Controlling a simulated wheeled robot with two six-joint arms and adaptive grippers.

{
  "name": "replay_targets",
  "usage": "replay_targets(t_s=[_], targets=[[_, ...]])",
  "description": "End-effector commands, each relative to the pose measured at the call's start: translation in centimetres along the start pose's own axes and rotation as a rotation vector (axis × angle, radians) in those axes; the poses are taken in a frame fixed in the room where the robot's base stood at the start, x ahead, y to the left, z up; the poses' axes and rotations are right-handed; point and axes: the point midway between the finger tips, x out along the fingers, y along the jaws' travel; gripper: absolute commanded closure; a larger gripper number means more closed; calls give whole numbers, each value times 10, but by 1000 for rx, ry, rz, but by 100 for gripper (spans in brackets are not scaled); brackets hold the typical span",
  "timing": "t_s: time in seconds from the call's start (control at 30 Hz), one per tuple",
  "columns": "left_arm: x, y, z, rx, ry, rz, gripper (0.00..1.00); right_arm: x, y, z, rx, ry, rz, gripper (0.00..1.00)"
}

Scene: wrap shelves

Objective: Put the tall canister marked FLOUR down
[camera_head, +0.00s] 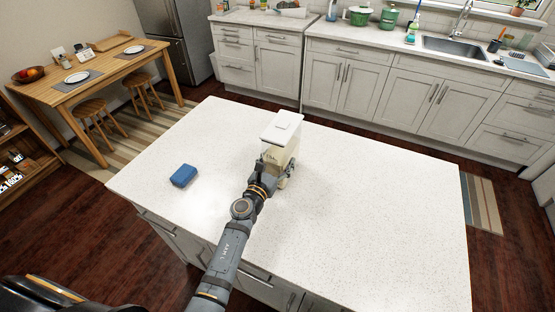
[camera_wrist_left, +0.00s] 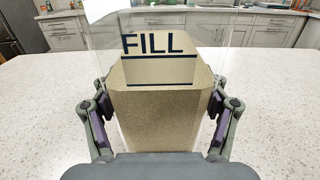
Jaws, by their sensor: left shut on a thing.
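The tall canister (camera_head: 283,131) has a white lid and clear walls with pale tan contents. It is upright over the middle of the white island. A small mark on its side is too small to read in the head view. In the left wrist view the canister (camera_wrist_left: 160,75) shows the word FILL and dark lines. My left gripper (camera_head: 276,174) is shut on its body, with a purple-padded finger on each side. My arm partly hides the base, so I cannot tell whether it touches the island top. My right gripper is not in view.
The island top (camera_head: 370,220) is clear to the right of the canister. A blue block (camera_head: 183,175) lies on it to the left. Beyond a floor gap stand the sink counter (camera_head: 385,56) and a wooden table (camera_head: 90,75) with stools.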

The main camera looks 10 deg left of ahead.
Motion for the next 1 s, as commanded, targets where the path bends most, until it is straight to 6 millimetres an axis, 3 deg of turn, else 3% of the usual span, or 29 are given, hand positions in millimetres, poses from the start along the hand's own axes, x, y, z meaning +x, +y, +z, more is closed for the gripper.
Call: replay_targets(t_s=[0.33,0.37,0.5,0.9,1.0], targets=[[1,0,0,0,-5,1,88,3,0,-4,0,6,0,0],[0,0,-2,0,1,0,21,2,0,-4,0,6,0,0],[0,0,-2,0,1,0,2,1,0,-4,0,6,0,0],[0,0,4,0,0,0,2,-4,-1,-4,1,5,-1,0],[-16,0,-1,-1,3,1,2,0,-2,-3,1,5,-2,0]])
